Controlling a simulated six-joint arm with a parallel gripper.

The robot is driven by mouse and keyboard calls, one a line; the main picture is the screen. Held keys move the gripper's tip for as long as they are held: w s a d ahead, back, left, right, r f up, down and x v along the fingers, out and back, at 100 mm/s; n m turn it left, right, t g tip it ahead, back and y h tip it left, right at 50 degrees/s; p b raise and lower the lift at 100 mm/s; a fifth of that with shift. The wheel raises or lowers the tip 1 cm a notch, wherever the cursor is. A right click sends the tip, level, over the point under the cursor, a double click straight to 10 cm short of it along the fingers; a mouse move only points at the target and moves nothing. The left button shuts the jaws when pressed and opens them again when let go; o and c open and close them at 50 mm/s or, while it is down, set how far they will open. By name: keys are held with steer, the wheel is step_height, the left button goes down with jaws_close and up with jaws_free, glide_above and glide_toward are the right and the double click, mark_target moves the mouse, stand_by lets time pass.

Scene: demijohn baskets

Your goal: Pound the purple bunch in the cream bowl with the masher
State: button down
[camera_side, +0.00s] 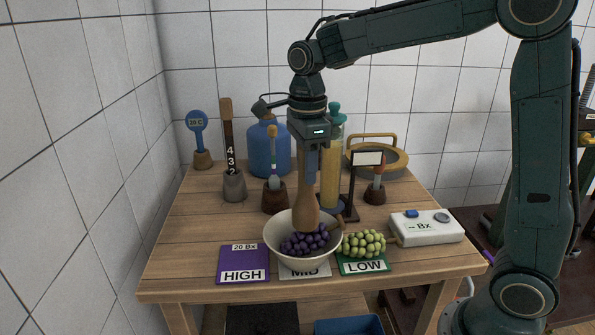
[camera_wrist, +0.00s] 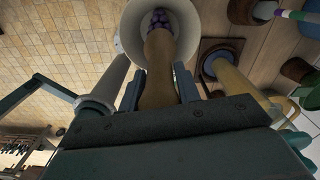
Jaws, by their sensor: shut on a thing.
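The cream bowl (camera_side: 277,244) stands on the table near its front edge. The purple bunch (camera_side: 300,243) lies inside it. My gripper (camera_side: 309,165) is above the bowl, shut on the wooden masher (camera_side: 306,205), which hangs upright. The masher's thick lower end is inside the bowl at the purple bunch; I cannot tell how hard it presses, if it touches. In the wrist view the masher (camera_wrist: 158,75) runs from the jaws into the bowl (camera_wrist: 127,30), with some purple grapes (camera_wrist: 160,18) showing past its end.
A green bunch (camera_side: 363,244) lies on the green LOW card (camera_side: 362,266) right of the bowl. A purple HIGH card (camera_side: 243,264) lies left, and a MID card (camera_side: 305,271) partly under the bowl. A white meter (camera_side: 427,228) is at right. Bottles, stands and a blue jug (camera_side: 268,150) fill the back.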

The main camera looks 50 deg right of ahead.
steer(key=shift+r, duration=2.05)
steer(key=shift+f, duration=0.1)
stand_by(0.6)
stand_by(0.3)
steer(key=shift+f, duration=2)
steer(key=shift+r, duration=2.2)
